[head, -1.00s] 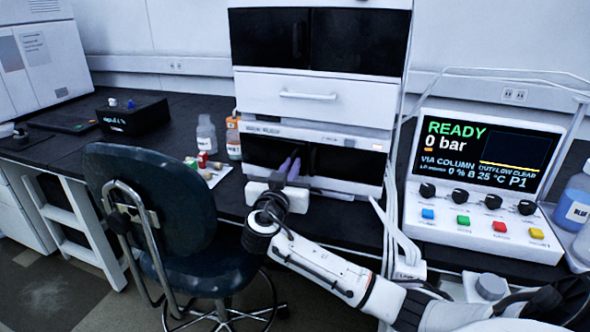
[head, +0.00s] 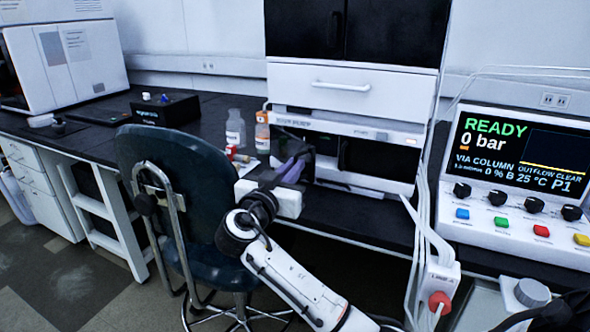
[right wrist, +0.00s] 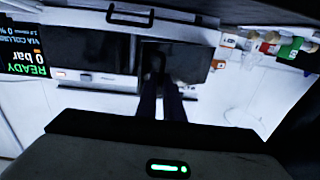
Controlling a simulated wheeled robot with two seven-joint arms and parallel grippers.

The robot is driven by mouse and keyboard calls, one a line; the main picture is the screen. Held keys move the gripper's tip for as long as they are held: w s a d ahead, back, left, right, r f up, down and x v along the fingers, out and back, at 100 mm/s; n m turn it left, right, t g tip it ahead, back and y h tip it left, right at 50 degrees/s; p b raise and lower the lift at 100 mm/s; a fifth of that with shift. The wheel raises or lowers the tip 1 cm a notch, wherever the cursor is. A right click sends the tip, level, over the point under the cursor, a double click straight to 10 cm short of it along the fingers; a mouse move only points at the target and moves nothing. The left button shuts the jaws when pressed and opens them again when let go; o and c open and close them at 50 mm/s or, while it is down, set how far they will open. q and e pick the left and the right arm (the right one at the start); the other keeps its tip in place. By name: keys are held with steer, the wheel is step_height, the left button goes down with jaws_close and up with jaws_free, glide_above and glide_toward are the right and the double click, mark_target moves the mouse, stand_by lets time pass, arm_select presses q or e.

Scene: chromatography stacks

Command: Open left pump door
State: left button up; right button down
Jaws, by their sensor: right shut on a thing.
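The pump unit (head: 360,131) is the white module with dark doors low in the stack. Its left door (right wrist: 190,62) is a dark panel that looks swung partly outward; in the head view it is mostly behind my right gripper (head: 290,168). The right door (head: 378,154) looks closed. My right gripper is shut on the left door, at its dark handle; the exact contact is small and dark. The fingers also show at the door in the right wrist view (right wrist: 160,84), which is upside down. My left gripper is not in view.
A dark blue chair (head: 170,190) stands left of my right arm. Bottles (head: 235,128) and small items stand on the bench left of the pump. The control panel (head: 520,165) and white cables (head: 425,215) are on the right.

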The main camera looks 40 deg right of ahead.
steer(key=shift+w+r, duration=0.25)
steer(key=shift+w, duration=0.05)
steer(key=c, duration=1.9)
jaws_free()
steer(key=shift+w+f, duration=0.25)
steer(key=shift+s, duration=0.15)
steer(key=v, duration=1)
steer(key=shift+s+a, duration=0.15)
